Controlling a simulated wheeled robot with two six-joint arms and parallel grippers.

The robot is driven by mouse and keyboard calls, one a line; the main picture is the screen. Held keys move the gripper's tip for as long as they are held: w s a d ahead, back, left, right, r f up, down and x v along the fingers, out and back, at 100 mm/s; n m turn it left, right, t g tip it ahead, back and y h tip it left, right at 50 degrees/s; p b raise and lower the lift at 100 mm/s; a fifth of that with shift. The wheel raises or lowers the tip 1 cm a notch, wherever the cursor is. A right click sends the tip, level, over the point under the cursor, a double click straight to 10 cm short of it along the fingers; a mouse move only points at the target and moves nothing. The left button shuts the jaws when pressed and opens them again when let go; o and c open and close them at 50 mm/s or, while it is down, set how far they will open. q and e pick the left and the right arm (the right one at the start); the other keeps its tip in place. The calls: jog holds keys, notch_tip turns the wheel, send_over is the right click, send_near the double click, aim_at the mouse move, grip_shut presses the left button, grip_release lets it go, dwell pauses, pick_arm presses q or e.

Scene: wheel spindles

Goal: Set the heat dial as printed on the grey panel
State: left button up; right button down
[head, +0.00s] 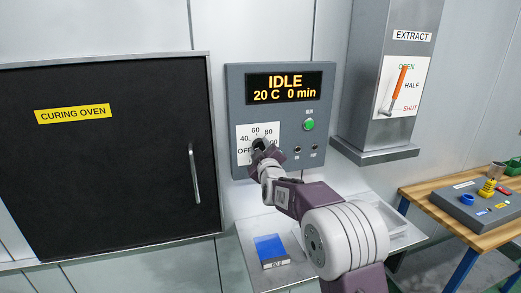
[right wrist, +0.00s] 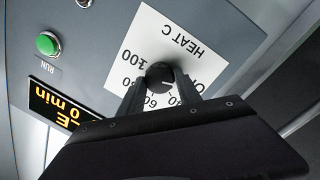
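The heat dial (right wrist: 160,74) is a small dark round knob on a white HEAT C scale plate (right wrist: 180,35). In the right wrist view a pale mark on it points roughly toward the 40 to 60 side; the exact mark is unclear. My right gripper (right wrist: 159,84) is at the dial, its two fingers apart on either side of it; firm contact is not clear. In the head view my right gripper (head: 264,152) covers part of the dial and scale. The grey panel (head: 235,95) has a display reading IDLE, 20 C, 0 min. My left gripper is out of view.
A green RUN button (head: 309,125) and small dark switches are right of the scale. The curing oven door (head: 120,170) is closed at left. An EXTRACT lever (head: 399,88) is at right. Below are a shelf with a blue block (head: 270,247) and a wooden bench (head: 430,200).

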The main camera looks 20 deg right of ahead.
jog(key=shift+f, duration=0.1)
jog(key=m+b, duration=0.2)
jog(key=m, duration=0.3)
jog(key=shift+m+g, duration=0.3)
jog(key=shift+g, duration=0.1)
jog(key=m+b, duration=0.2)
jog(key=shift+d+m+y, duration=0.1)
jog(key=shift+m+y, duration=0.2)
jog(key=shift+y, duration=0.1)
jog(key=m+b, duration=0.2)
jog(key=b, duration=0.1)
jog(key=m+b, duration=0.3)
jog(key=m, duration=0.1)
jog(key=shift+d+g+y, duration=0.1)
jog(key=shift+g+y, duration=0.2)
jog(key=shift+y, duration=0.1)
jog(key=m+b, duration=0.1)
jog(key=m, duration=0.2)
jog(key=shift+m+y, duration=0.4)
jog(key=shift+b, duration=0.3)
